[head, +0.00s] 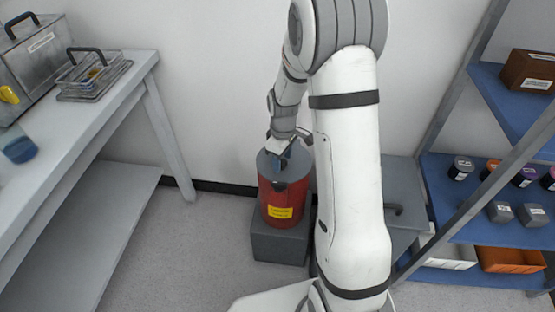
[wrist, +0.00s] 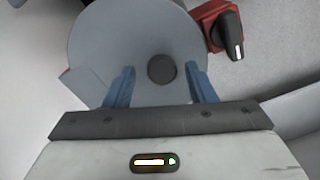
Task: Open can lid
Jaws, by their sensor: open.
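The can (head: 283,205) is red with a yellow label and stands upright on a dark grey block. Its grey round lid (head: 267,162) lies flat on top, so the can is closed. In the wrist view the lid (wrist: 110,40) fills the upper middle, with a dark round knob (wrist: 161,68) on it. My gripper (head: 285,160) is over the lid, reaching down from above. In the wrist view its two blue fingers (wrist: 163,85) are spread apart, one on each side of the knob, with gaps to it. Whether the fingertips touch the lid cannot be told.
A red block with a black rotary handle (wrist: 229,35) is beside the lid in the wrist view. A grey bench (head: 85,110) with a metal tank and wire basket stands left. A blue-shelved rack (head: 450,185) with jars and bins stands right. The floor front left is clear.

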